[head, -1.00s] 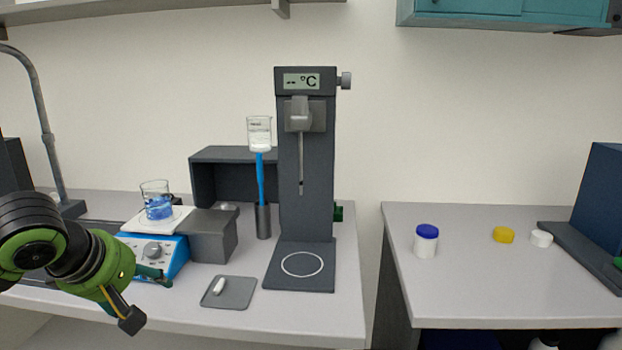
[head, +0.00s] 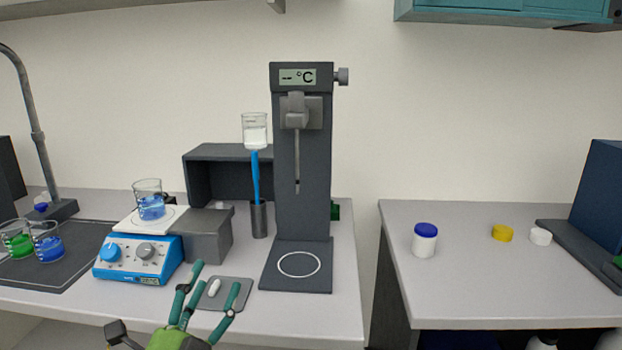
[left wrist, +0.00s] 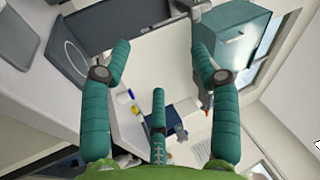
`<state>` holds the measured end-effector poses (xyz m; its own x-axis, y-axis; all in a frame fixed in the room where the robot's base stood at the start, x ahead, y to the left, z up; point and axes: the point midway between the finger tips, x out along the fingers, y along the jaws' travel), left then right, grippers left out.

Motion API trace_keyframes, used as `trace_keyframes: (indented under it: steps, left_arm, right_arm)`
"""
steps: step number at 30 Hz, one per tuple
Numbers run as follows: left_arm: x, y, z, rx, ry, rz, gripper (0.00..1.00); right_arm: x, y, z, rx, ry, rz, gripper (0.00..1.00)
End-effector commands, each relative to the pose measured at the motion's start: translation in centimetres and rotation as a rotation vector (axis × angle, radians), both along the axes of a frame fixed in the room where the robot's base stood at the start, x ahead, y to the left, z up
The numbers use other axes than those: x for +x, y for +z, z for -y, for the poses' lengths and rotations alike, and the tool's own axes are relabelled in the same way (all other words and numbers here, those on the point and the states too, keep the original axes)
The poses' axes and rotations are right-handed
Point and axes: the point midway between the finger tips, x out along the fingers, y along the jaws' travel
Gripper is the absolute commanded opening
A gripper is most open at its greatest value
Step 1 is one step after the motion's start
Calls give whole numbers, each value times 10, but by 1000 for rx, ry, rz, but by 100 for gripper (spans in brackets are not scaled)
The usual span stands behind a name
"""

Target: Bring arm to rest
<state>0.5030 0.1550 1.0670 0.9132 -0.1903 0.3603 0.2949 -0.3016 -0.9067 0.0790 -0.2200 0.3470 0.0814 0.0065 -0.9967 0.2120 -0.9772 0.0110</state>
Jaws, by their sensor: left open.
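My left gripper (head: 207,290) is open and empty at the front edge of the left bench in the head view. Its green fingers overlap the view of a small grey tray (head: 236,283) with a white stir bar (head: 214,287) on it; I cannot tell whether they touch. In the left wrist view the fingers of the left gripper (left wrist: 160,62) are spread apart with nothing between them. My right gripper is not in view.
A blue hotplate (head: 135,262) bears a beaker of blue liquid (head: 151,206). A dark stand (head: 303,200) with a temperature display is right of it. Two beakers, green (head: 17,243) and blue (head: 48,246), stand on a dark mat. A white jar (head: 424,243) stands on the right bench.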

Motion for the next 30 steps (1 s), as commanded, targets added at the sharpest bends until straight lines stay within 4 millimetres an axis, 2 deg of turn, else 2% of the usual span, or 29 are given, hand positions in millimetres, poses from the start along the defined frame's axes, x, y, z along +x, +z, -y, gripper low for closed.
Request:
trace_keyframes:
  steps: [1, 5, 6, 9, 12, 15, 18, 23, 30]
  left_arm:
    - [0, -38, -17, -133, 51, -155, 62]
    - [-18, -131, -48, -417, 184, -512, 62]
    - [-29, -159, -53, -494, 226, -617, 62]
    - [-66, -222, -61, -659, 331, -860, 62]
    - [-107, -268, -60, -783, 424, -1060, 62]
    - [-145, -299, -56, -873, 503, -1220, 62]
    - [-182, -323, -50, -944, 574, -1361, 62]
    - [-240, -347, -39, -1035, 682, -1566, 62]
    - [-231, -409, -37, -1022, 705, -1599, 62]
  right_arm:
    - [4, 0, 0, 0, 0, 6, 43]
    - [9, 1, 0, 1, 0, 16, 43]
    - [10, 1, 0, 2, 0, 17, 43]
    - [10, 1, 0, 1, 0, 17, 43]
    - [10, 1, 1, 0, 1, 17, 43]
    - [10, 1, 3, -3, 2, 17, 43]
    - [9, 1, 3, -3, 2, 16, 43]
    - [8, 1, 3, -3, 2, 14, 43]
    - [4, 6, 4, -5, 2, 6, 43]
